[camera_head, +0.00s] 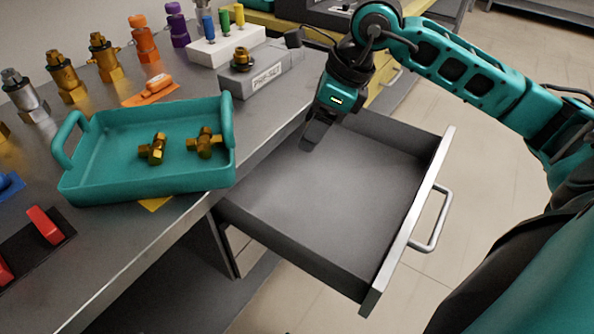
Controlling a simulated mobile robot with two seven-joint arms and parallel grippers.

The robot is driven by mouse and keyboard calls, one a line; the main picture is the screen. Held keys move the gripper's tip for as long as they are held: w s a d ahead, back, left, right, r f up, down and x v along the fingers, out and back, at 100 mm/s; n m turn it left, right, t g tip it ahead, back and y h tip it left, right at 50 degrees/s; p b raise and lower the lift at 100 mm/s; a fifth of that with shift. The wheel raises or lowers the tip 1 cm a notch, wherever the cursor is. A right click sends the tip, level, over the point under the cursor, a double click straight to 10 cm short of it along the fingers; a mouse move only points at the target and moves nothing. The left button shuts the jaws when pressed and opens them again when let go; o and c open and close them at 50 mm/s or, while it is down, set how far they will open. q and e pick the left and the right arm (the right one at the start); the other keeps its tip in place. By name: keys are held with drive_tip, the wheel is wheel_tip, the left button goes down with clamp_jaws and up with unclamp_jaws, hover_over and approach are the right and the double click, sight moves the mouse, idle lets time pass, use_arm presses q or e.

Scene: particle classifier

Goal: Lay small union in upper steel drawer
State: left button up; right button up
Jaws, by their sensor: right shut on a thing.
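The upper steel drawer (320,205) is pulled open on the right of the workbench, and its visible floor is bare. Its light front panel carries a bar handle (434,220). My right gripper (312,140) points down over the back part of the drawer, near the bench edge. It is shut on a small piece, which I take to be the small union; the fingers hide it. A teal tray (150,195) on the bench holds two brass fittings: an angular one (152,149) and a tee-shaped one (205,143). My left gripper is not in view.
A grey block with a label (265,82) bears a brass fitting. Behind the tray stand several brass, orange and purple fittings (104,57). A white holder (225,45) has coloured pegs. Red clamps (45,225) lie at the left. Floor is open right of the drawer.

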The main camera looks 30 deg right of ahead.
drive_tip(key=b, duration=0.3)
hover_over(286, 189)
drive_tip(key=s+d, duration=0.4)
wheel_tip(286, 189, down, 13)
drive_tip(key=shift+w+a+r, duration=0.1)
drive_tip(key=shift+r, duration=0.05)
drive_tip(key=shift+f, duration=0.35)
drive_tip(key=shift+w+a+r, duration=0.2)
drive_tip(key=shift+w, duration=0.1)
drive_tip(key=shift+w+a, duration=0.25)
drive_tip(key=shift+w+a+f+b, duration=0.2)
drive_tip(key=shift+w+a+b, duration=0.15)
drive_tip(key=shift+w+a, duration=0.15)
drive_tip(key=shift+w+a+f+b, duration=0.2)
drive_tip(key=shift+w+a+b, duration=0.1)
drive_tip(key=shift+w+a, duration=0.2)
drive_tip(key=shift+f, duration=0.2)
drive_tip(key=shift+s, duration=0.1)
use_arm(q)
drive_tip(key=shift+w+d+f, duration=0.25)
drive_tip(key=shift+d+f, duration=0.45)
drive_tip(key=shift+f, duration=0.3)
use_arm(e)
drive_tip(key=shift+f, duration=0.1)
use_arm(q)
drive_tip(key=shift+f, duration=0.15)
use_arm(e)
drive_tip(key=o, duration=1.1)
